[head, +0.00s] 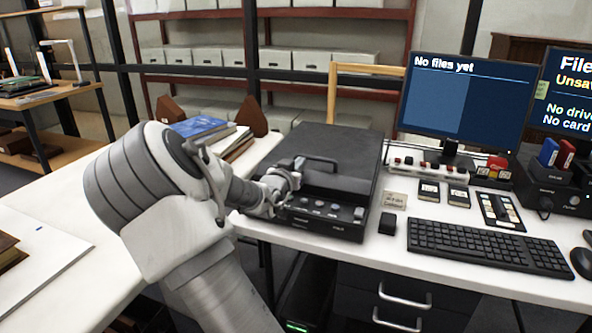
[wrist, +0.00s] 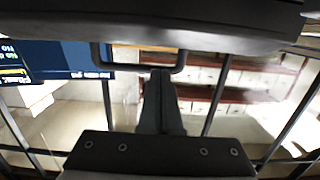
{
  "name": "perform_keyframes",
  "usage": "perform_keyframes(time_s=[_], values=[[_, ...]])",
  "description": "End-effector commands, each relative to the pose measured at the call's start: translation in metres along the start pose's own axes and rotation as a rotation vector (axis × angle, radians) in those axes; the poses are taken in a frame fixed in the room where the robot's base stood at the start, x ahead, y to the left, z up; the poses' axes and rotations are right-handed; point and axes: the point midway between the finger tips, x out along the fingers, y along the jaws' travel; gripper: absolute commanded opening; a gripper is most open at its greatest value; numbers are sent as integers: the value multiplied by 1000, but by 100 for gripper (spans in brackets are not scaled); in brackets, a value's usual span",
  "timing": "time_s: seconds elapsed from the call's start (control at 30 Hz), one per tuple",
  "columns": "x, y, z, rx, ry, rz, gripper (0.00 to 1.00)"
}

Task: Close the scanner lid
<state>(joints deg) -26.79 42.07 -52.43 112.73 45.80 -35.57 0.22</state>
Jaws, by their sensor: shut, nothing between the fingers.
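The scanner (head: 345,150) is a black flatbed box on the white desk, with a row of buttons along its front. Its lid lies flat or nearly so, with a dark bar handle (head: 318,160) on top; I cannot tell whether a small gap is left under it. My gripper (head: 293,172) is at the left front of the lid, close to the handle. In the wrist view the dark scanner (wrist: 160,25) fills the top, the handle (wrist: 105,62) sticks out from it, and my shut, empty fingers (wrist: 161,75) overlap its bar. Whether they touch it is unclear.
A keyboard (head: 490,247), small cards and two monitors stand to the right of the scanner. Books (head: 200,128) and brown bookends lie behind my arm on the left. Shelves of archival boxes (head: 290,62) line the back. The white desk at left has clear room.

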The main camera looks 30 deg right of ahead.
Motion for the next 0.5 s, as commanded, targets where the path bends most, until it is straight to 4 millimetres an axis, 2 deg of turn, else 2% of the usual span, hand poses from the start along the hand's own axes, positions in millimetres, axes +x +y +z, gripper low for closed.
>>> perform_keyframes(time_s=[0.07, 0.3, 0.5], values=[[4, 1, -14, 3, 11, 0, 0], [-41, 1, 23, -1, 11, -3, 0], [-64, 1, 44, 2, 14, -2, 0]])
